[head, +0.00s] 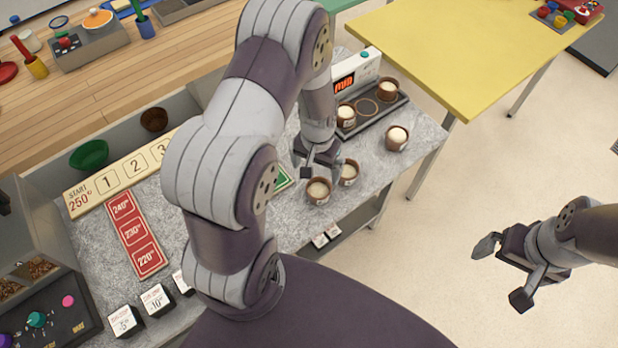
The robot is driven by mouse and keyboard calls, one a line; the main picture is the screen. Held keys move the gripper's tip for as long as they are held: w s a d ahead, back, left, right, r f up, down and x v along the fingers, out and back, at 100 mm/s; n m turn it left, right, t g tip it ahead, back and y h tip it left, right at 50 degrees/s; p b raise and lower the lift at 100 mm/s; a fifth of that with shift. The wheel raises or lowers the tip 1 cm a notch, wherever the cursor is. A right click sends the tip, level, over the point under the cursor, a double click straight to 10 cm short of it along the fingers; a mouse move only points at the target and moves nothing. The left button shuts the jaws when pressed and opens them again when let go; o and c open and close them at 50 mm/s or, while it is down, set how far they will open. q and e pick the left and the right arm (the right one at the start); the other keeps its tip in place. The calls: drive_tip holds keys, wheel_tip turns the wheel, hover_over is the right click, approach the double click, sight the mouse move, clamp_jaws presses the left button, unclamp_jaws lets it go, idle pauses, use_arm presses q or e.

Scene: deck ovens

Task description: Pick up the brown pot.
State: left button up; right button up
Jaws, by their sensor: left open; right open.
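Several small brown pots with pale tops are on the grey stone counter (290,226). One brown pot (318,191) stands near the front edge, and a second brown pot (349,173) is close behind it to the right. A third brown pot (397,138) stands further right. Two more, a brown pot (345,117) and a brown pot (388,91), sit on a dark rack (376,119). My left gripper (319,171) points down, open, just above and behind the front two pots; I cannot tell whether it touches either. My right gripper (498,274) is open and empty over the floor.
A brown bowl (154,120) and a green bowl (89,155) sit at the counter's back left. A white digital timer (357,72) stands behind the rack. Label blocks (157,300) line the front. A yellow table (460,50) is beyond.

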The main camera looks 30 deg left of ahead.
use_arm(q)
hover_over(318, 189)
wheel_tip(318, 189, down, 6)
drive_tip(key=shift+d+r, duration=0.1)
wheel_tip(318, 189, down, 6)
drive_tip(key=shift+r+p, duration=0.1)
drive_tip(key=shift+p, duration=1)
drive_tip(key=shift+w, duration=0.1)
drive_tip(key=c, duration=1.1)
use_arm(e)
drive_tip(key=shift+w+d+r, duration=0.15)
drive_tip(key=shift+r, duration=0.4)
drive_tip(key=shift+w+d+r, duration=0.1)
drive_tip(key=shift+w+r, duration=0.05)
drive_tip(key=shift+r, duration=0.35)
